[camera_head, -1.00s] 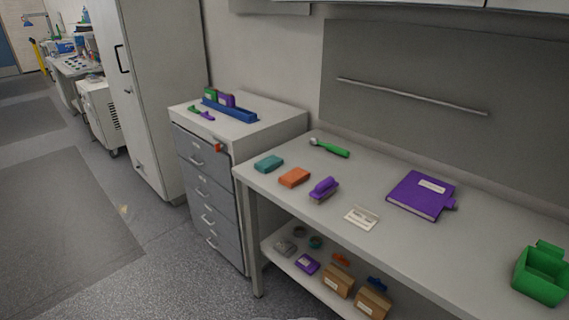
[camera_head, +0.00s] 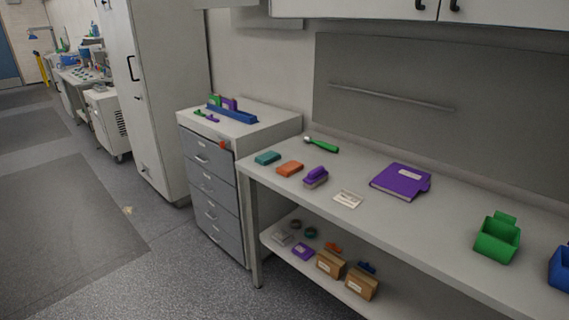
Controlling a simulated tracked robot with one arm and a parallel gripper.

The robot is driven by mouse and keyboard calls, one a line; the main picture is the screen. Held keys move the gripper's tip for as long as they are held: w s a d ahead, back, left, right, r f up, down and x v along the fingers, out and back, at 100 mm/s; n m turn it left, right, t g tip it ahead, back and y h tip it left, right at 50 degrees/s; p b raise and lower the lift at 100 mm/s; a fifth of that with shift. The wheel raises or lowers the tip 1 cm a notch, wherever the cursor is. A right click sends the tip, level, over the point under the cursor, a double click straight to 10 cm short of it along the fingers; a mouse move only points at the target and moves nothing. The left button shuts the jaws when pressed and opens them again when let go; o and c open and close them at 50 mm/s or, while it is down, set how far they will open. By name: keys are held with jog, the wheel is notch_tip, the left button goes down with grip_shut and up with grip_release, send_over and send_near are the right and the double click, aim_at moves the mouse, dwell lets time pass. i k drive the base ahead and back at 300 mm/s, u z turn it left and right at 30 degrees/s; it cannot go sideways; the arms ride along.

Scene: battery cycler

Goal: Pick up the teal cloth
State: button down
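The teal cloth (camera_head: 267,158) is a small folded block lying flat on the light grey workbench (camera_head: 390,226), near its left end. An orange block (camera_head: 289,168) of similar shape lies just to its right, with a small gap between them. My gripper does not show in the view, so its state and its distance from the cloth cannot be seen.
A purple brush (camera_head: 315,177), a white card (camera_head: 348,199), a green-handled tool (camera_head: 321,145), a purple binder (camera_head: 401,181) and a green bin (camera_head: 497,238) are on the bench. A drawer cabinet (camera_head: 208,187) stands left. Floor (camera_head: 190,275) in front is clear.

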aim_at(268, 158)
jog(key=u, duration=0.25)
jog(key=i, duration=3.55)
jog(key=u, duration=0.05)
